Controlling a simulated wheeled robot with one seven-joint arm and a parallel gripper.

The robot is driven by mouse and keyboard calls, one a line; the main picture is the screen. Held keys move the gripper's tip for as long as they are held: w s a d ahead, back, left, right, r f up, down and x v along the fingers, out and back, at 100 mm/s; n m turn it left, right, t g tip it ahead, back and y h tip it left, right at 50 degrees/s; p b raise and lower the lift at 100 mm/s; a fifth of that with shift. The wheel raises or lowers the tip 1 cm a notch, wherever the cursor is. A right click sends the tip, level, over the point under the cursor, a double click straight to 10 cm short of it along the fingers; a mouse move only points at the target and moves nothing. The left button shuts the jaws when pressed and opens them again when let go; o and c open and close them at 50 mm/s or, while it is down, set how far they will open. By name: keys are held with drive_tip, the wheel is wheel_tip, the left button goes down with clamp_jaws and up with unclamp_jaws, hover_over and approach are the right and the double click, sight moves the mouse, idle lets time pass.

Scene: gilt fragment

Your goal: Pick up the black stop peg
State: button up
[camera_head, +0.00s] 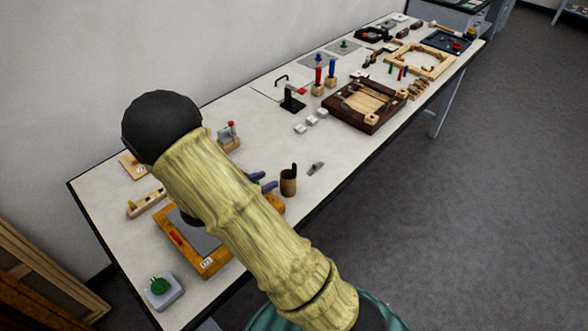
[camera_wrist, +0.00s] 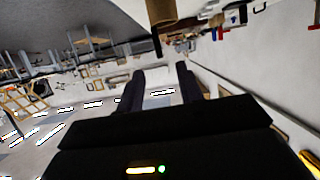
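My gripper (camera_head: 262,182) shows its dark fingertips beside my arm in the head view, just left of a brown cup (camera_head: 288,184). In the wrist view my gripper (camera_wrist: 161,80) has its two fingers apart with nothing between them. The cup also shows at the top of that view (camera_wrist: 162,10), upside down and beyond the fingertips. A thin dark stick (camera_wrist: 157,45) juts from its mouth; it may be the black stop peg, but it is too small to be sure. My arm hides part of the table.
A small grey piece (camera_head: 316,168) lies right of the cup. An orange-framed tray (camera_head: 211,266) lies partly under my arm. A black stand (camera_head: 292,101), white blocks (camera_head: 311,120) and a dark wooden box (camera_head: 349,117) stand farther along. The long table's front edge is near the cup.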

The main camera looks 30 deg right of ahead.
sight(293, 170)
drive_tip(key=p+x, duration=0.2)
drive_tip(key=x, duration=0.7)
drive_tip(key=shift+d+f, duration=0.1)
drive_tip(key=shift+d, duration=0.05)
drive_tip(key=p+x, duration=0.2)
drive_tip(key=x, duration=0.3)
drive_tip(key=shift+s+d, duration=0.1)
drive_tip(key=shift+d, duration=0.05)
clamp_jaws()
